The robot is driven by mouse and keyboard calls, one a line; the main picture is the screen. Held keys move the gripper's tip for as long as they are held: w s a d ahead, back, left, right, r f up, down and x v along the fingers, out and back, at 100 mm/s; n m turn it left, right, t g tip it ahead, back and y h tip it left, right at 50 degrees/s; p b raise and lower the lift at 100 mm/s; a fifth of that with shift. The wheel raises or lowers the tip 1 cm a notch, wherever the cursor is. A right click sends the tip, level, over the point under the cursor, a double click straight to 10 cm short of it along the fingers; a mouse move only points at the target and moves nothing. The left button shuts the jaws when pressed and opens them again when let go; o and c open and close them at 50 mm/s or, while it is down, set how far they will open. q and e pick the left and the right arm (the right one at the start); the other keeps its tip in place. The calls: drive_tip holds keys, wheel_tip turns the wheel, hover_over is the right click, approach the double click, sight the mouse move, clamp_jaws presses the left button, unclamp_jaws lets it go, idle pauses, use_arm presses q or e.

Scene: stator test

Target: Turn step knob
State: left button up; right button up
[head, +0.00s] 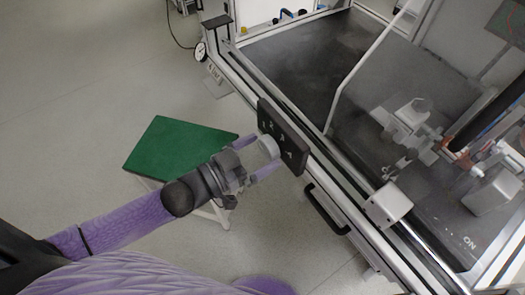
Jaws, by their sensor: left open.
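The step knob (268,147) is a pale round knob on a black panel (291,150) with white numbers, fixed to the front side of the test bench. My left gripper (259,158) reaches it from the lower left. Its two purple fingers are apart, one on the upper side and one on the lower side of the knob. I cannot tell whether the fingers touch the knob. My right gripper is not in view.
The bench (300,55) has a dark top, a metal frame and, at the right, a grey machine assembly (410,115). A black handle (326,210) sits below the panel. A green-topped stool (172,150) stands behind my left forearm. The floor at the left is clear.

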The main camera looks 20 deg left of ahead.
use_arm(q)
drive_tip(key=shift+w+d, duration=0.3)
drive_tip(key=shift+w, duration=0.05)
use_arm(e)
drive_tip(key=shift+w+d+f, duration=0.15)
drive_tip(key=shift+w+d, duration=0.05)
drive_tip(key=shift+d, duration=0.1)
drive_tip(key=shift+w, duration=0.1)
